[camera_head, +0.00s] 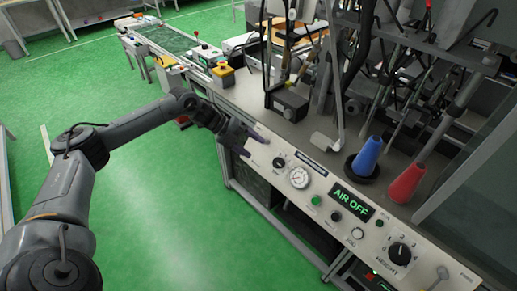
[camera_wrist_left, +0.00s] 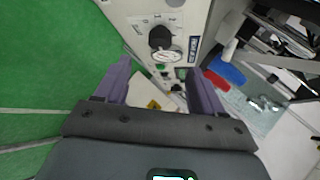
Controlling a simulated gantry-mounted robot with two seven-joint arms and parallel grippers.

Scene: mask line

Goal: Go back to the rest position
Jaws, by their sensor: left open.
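My left gripper (camera_head: 252,141) reaches in from the left in the head view. Its fingertips are at the left end of the machine's sloped control panel (camera_head: 322,186), near a small black knob and a round gauge (camera_head: 299,177). In the left wrist view my left gripper (camera_wrist_left: 158,80) shows two purple fingers spread apart, with nothing between them. A black knob (camera_wrist_left: 161,38) on the panel lies ahead of the fingers. Whether the fingers touch the panel I cannot tell. My right gripper is in neither view.
The panel carries a lit "AIR OFF" display (camera_head: 352,200) and a height knob (camera_head: 399,254). A blue cone (camera_head: 367,157) and a red cone (camera_head: 407,183) stand behind it. Open green floor (camera_head: 165,205) lies left of the machine.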

